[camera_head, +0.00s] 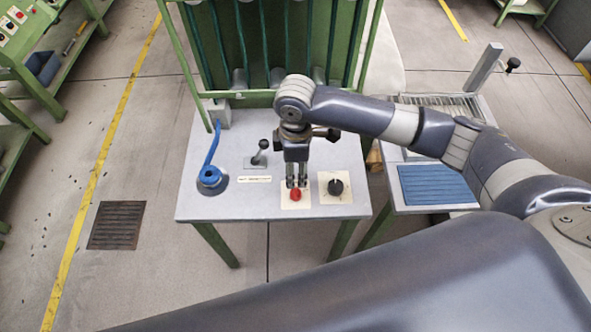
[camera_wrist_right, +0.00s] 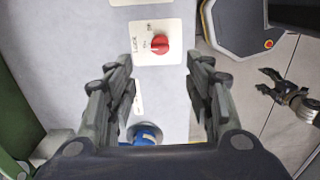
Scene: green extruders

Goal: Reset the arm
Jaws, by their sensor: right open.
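My right arm comes in from the right in the head view, and its gripper (camera_head: 296,184) points down over the front of the grey table, just at the red knob (camera_head: 296,195). In the right wrist view the two fingers of this gripper (camera_wrist_right: 161,105) stand wide apart with nothing between them. The red knob (camera_wrist_right: 160,44) sits beyond the fingertips on a white plate with lettering. My left gripper (camera_wrist_right: 270,84) shows small at the right of the wrist view, with its fingers parted; the head view does not show it.
A green frame (camera_head: 270,45) stands behind. A second table with a blue mat (camera_head: 437,184) is at right. Floor at left is mostly clear.

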